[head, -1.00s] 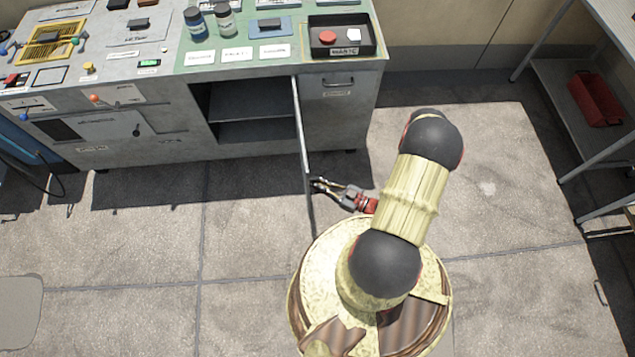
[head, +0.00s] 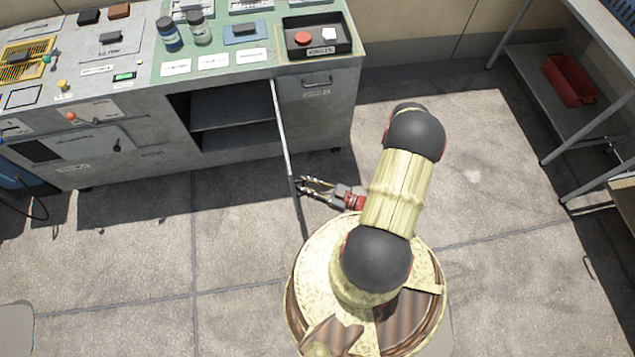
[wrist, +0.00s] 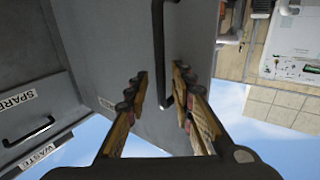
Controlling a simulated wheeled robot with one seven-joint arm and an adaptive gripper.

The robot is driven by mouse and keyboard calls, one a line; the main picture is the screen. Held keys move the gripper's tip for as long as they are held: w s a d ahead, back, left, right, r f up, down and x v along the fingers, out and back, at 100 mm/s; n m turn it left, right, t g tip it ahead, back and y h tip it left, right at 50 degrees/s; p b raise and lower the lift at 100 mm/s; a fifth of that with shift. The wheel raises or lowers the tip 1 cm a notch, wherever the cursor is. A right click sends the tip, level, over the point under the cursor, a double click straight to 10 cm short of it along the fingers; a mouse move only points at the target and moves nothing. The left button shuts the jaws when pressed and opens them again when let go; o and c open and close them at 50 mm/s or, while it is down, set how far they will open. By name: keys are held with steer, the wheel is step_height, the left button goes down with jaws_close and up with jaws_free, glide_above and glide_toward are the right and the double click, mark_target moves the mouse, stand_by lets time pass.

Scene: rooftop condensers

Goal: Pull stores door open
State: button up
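The stores door (head: 286,140) is a thin grey panel seen almost edge-on in the head view. It stands swung out from the bench, with the dark shelved compartment (head: 232,110) open to its left. In the wrist view the door's inner or outer face (wrist: 115,60) fills the middle, with a dark bar handle (wrist: 158,40) on it. My gripper (head: 303,187) is beside the door's outer part, on its right side. In the wrist view my gripper (wrist: 160,85) is open, with the handle's end between the fingers, nearer the right one. Contact cannot be told.
The bench top (head: 150,60) carries jars, labels and a black tray (head: 318,48). A drawer front labelled SPARE (wrist: 30,110) shows in the wrist view. A metal shelf with a red bin (head: 570,80) stands at right. Floor left of the door is clear.

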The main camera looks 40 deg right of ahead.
steer(key=v, duration=1.1)
steer(key=shift+s, duration=0.3)
steer(key=shift+f, duration=0.15)
